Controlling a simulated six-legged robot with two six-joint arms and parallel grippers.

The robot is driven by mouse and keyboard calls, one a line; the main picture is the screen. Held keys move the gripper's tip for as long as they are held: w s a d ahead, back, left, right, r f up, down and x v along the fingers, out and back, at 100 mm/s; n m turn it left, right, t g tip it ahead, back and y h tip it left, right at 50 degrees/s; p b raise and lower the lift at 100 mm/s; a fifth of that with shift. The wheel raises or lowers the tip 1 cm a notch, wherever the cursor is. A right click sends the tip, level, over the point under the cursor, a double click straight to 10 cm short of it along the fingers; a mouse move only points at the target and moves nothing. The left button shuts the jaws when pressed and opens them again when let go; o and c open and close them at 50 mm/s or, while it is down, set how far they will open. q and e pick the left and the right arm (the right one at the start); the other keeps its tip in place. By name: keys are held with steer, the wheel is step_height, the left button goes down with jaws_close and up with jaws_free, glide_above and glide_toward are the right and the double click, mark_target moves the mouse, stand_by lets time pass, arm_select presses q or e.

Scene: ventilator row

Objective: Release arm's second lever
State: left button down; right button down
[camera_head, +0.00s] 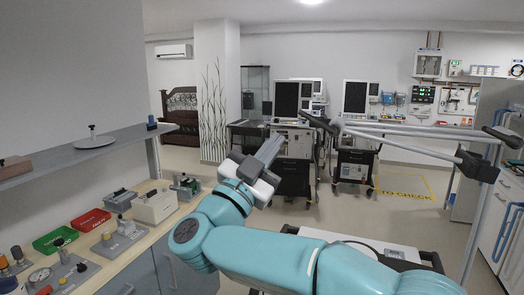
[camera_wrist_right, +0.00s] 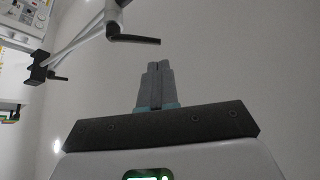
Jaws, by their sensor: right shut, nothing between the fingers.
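The grey jointed support arm (camera_head: 405,150) reaches left from an upright pole at the right. It has a black lever (camera_head: 318,122) at its left end, and a black clamp block (camera_head: 477,166) and another black lever (camera_head: 503,137) near the pole. In the right wrist view a black lever (camera_wrist_right: 132,39) is up and left of the fingertips, apart from them. A black clamp (camera_wrist_right: 38,68) with a second lever (camera_wrist_right: 58,78) lies farther left. My right gripper (camera_head: 270,149) is shut and empty, left of the arm's end; its fingers (camera_wrist_right: 156,66) touch nothing. My left gripper is out of view.
A bench (camera_head: 160,225) with trays and small devices runs along the left under a shelf (camera_head: 80,150). Ventilator carts (camera_head: 292,170) stand at the back. Open floor (camera_head: 400,205) lies ahead right. A grey cabinet (camera_head: 497,105) stands behind the pole.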

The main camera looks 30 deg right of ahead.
mark_target(299, 113)
steer(key=p+x, duration=0.3)
steer(key=x, duration=0.4)
steer(key=shift+r, duration=0.1)
steer(key=shift+w, duration=0.15)
steer(key=shift+d, duration=0.1)
steer(key=shift+d, duration=0.1)
